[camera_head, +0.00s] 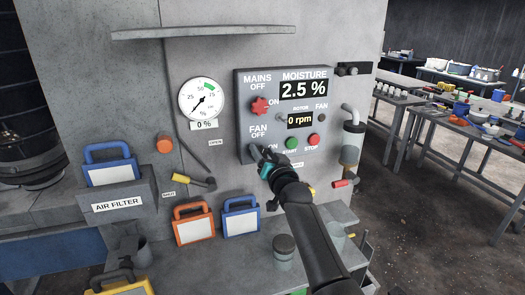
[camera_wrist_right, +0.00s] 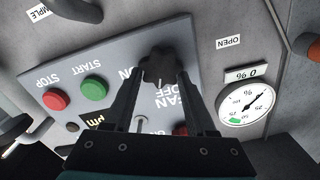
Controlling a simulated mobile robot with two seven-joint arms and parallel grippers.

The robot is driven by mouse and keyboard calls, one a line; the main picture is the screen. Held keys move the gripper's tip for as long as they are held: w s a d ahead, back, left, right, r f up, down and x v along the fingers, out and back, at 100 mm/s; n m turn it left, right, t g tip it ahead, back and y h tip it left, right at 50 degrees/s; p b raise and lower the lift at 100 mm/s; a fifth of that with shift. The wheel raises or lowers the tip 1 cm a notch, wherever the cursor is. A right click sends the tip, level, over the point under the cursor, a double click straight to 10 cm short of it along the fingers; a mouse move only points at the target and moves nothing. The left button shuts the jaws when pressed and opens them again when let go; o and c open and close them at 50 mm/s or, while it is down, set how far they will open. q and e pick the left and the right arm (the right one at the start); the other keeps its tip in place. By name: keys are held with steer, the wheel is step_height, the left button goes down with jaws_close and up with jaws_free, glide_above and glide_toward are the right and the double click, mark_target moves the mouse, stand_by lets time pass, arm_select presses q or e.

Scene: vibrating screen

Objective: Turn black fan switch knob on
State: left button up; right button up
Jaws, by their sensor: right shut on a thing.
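The black fan switch knob (camera_wrist_right: 158,68) is on the grey control panel (camera_head: 243,88), below the "FAN OFF" label. In the right wrist view it sits between the fingertips of my right gripper (camera_wrist_right: 157,75), which is shut on it. In the head view my right gripper (camera_head: 262,157) reaches the panel's lower left corner and mostly hides the knob. The knob's pointing direction is hard to tell. The rotor display (camera_head: 299,120) reads 0 rpm, and the FAN lamp (camera_head: 322,118) looks dark. My left gripper is not in view.
On the panel are a red mains knob (camera_head: 260,106), a green START button (camera_head: 292,143) and a red STOP button (camera_head: 313,140). A round gauge (camera_head: 201,99) is to the left. Framed filters, such as an orange one (camera_head: 194,225), stand below. Tables are at right.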

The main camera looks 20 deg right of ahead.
steer(key=m, duration=0.2)
steer(key=shift+d+f+m, duration=0.1)
steer(key=shift+d+m, duration=0.1)
steer(key=shift+m, duration=0.2)
steer(key=m, duration=0.3)
steer(key=shift+d+f+m, duration=0.1)
steer(key=shift+f+m, duration=0.05)
steer(key=shift+m, duration=0.15)
steer(key=m, duration=0.3)
steer(key=shift+d+f+m+p, duration=0.1)
steer(key=shift+f+m+p, duration=0.1)
steer(key=shift+m+p, duration=0.1)
steer(key=shift+f+m, duration=0.2)
steer(key=shift+m, duration=1.5)
steer(key=o, duration=1.4)
steer(key=shift+c, duration=0.2)
steer(key=shift+s, duration=0.1)
